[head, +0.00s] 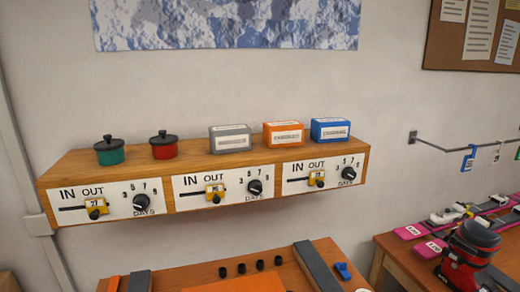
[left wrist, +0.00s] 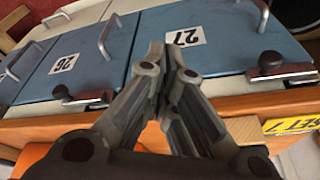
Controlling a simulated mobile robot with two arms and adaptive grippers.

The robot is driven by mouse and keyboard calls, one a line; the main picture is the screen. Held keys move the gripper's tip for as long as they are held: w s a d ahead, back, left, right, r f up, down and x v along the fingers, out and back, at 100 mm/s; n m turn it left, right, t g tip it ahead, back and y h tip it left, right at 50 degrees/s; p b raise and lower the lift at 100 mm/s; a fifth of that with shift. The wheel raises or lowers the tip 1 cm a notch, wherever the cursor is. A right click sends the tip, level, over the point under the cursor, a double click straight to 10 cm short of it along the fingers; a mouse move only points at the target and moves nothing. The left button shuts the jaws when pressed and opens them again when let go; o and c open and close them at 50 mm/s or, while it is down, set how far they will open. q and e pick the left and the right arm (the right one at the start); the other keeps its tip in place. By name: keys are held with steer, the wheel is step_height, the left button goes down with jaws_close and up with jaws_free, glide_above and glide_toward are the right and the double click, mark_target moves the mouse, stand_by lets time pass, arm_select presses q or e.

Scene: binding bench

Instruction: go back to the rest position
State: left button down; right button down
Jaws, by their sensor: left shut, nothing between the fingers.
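My left gripper (left wrist: 166,56) shows in the left wrist view. Its two grey fingers are closed together at the tips, with nothing seen between them. Beyond the fingertips are blue panels with the labels 26 (left wrist: 64,64) and 27 (left wrist: 184,38); I cannot tell whether the fingers touch them. My left gripper is not in the head view. My right gripper is in neither view.
Metal handles (left wrist: 104,38) and dark latches (left wrist: 270,64) stick out around the panels. A wooden wall shelf (head: 90,168) carries two pots and three boxes. Below it is a bench (head: 200,268).

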arm_select(q)
steer(key=s+f+g+b, duration=0.15)
steer(key=f+b, duration=0.25)
steer(key=f, duration=1.2)
steer(key=s+f+t+b, duration=0.15)
steer(key=f+b, duration=0.25)
steer(key=f, duration=1.1)
steer(key=s+a+f+g+b, duration=0.1)
steer(key=s+f+b, duration=0.3)
steer(key=s+f, duration=0.4)
steer(key=s+a+f+g+b, duration=0.1)
steer(key=s+f+b, duration=0.3)
steer(key=s+f, duration=0.4)
step_height(320, 180, down, 6)
steer(key=shift+s+a+r, duration=0.1)
steer(key=shift+s+a, duration=0.15)
steer(key=shift+a, duration=0.35)
